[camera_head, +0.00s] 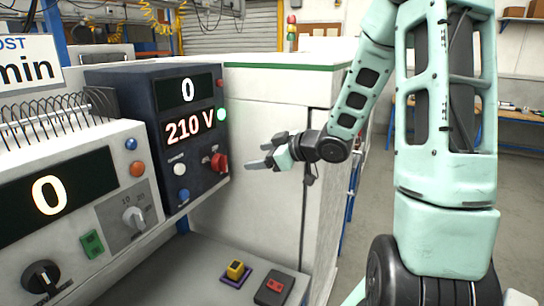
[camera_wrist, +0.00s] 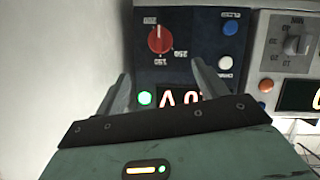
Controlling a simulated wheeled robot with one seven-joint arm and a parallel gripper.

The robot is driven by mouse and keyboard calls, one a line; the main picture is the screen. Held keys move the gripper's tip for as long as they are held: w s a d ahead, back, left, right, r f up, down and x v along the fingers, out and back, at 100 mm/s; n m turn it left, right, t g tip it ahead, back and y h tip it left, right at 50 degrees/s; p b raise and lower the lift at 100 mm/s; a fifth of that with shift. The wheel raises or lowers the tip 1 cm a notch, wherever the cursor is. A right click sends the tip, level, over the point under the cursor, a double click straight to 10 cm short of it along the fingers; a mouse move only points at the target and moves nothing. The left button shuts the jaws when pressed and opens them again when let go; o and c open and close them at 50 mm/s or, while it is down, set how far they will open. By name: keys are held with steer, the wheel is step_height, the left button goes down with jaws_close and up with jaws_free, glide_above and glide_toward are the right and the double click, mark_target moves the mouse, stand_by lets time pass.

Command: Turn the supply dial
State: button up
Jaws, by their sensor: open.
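The dark blue supply unit (camera_head: 145,135) shows 0 on its upper display and 210 V on its lower one. Its red dial (camera_head: 220,162) sits on the front face at the lower right. In the wrist view the picture is upside down, and the red dial (camera_wrist: 160,39) with its white scale shows beyond the fingertips. My gripper (camera_head: 257,156) is open and empty, to the right of the dial and apart from it. In the wrist view my gripper (camera_wrist: 161,68) has its two fingers spread, with the dial roughly centred between them.
A lit green lamp (camera_head: 222,114), a white button (camera_head: 180,169) and a blue button (camera_head: 184,195) are near the dial. A grey unit (camera_head: 125,215) with its own knobs stands at the left. A yellow button (camera_head: 235,269) and a red-topped box (camera_head: 273,288) are on the bench below.

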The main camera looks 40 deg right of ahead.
steer(key=v, duration=0.3)
steer(key=shift+s+r, duration=0.1)
steer(key=shift+s, duration=0.1)
